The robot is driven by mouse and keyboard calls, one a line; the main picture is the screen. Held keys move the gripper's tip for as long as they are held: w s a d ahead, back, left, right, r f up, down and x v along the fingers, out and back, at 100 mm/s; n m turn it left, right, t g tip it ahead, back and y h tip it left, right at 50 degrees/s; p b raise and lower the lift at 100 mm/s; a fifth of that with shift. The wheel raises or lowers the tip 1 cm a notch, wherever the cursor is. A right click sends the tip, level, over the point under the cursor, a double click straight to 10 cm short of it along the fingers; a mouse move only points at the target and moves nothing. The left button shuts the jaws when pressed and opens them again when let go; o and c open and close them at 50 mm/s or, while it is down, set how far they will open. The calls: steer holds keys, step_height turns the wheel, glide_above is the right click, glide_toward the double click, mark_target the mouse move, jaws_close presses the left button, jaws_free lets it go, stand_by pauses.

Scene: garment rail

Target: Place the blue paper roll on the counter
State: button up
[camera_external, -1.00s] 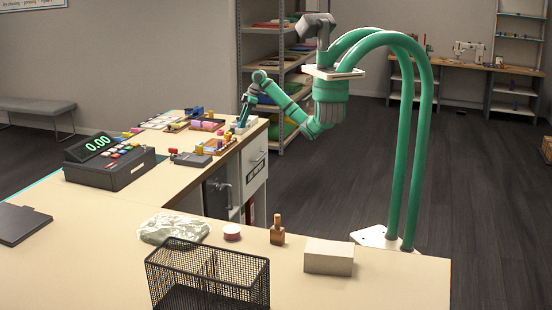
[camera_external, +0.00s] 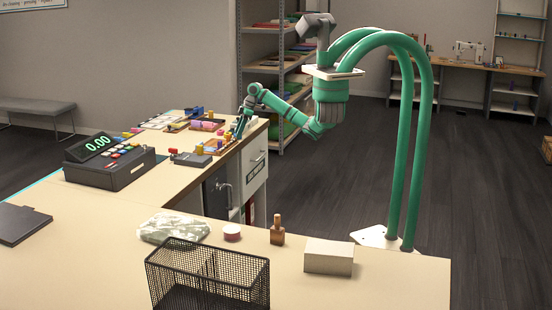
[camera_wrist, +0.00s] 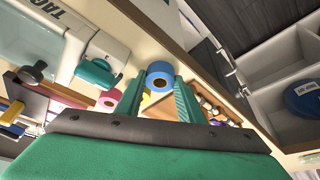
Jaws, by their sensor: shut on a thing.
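The pale counter top (camera_wrist: 117,50) shows around the roll in the wrist view. I cannot tell whether the roll touches it.
A pink roll (camera_wrist: 109,98), a white tag tool (camera_wrist: 55,22) and a wooden tray (camera_wrist: 165,108) lie near my fingers. An open compartment with a blue round thing (camera_wrist: 304,98) is at right. A cash register (camera_external: 108,160) and mesh basket (camera_external: 208,275) stand on the counter.

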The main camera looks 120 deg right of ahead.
steer(key=o, duration=1)
steer(key=shift+f, duration=0.1)
steer(key=v, duration=1.2)
